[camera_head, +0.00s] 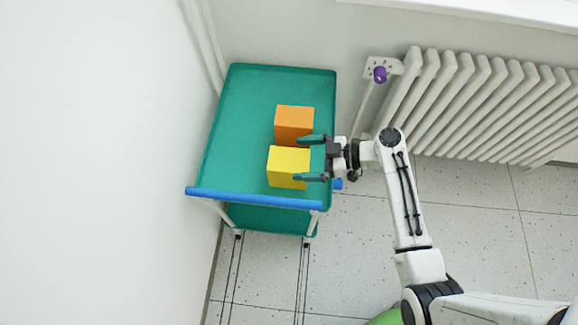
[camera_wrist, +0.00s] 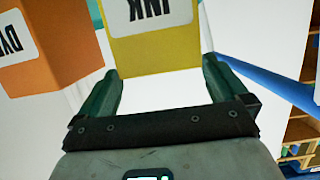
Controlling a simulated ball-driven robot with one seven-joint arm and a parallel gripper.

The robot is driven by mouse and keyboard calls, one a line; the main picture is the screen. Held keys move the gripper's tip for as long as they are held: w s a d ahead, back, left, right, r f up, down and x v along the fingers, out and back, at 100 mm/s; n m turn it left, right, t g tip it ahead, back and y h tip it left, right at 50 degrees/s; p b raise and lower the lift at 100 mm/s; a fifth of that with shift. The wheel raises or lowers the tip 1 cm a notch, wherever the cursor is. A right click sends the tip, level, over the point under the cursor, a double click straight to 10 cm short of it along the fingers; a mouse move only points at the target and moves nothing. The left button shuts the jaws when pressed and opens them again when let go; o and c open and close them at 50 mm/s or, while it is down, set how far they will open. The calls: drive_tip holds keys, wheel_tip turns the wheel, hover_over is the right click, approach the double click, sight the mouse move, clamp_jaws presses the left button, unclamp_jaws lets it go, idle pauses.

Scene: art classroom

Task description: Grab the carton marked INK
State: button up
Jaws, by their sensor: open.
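The yellow carton (camera_head: 287,163) stands on the teal cart top, nearer its blue handle than the orange carton. In the wrist view the yellow carton (camera_wrist: 152,40) carries a white label reading INK, upside down. My gripper (camera_head: 309,158) is open and comes in from the right side of the cart. In the wrist view my gripper's fingers (camera_wrist: 160,70) reach to either side of the yellow carton's near edge, with nothing clamped. Whether they touch it I cannot tell.
An orange carton (camera_head: 294,124), its label partly visible as "DY", stands close behind the yellow one. The teal cart (camera_head: 238,130) has free room on its left half. A blue handle (camera_head: 255,199) edges its front. A white radiator (camera_head: 480,105) is at right.

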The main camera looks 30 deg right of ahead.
sight(292, 160)
drive_tip(key=shift+p+x, duration=0.4)
drive_tip(key=shift+x, duration=1.95)
drive_tip(key=shift+s+f, duration=0.1)
drive_tip(key=shift+f, duration=0.05)
drive_tip(key=shift+c, duration=0.5)
drive_tip(key=c, duration=1.6)
drive_tip(key=shift+c, duration=0.4)
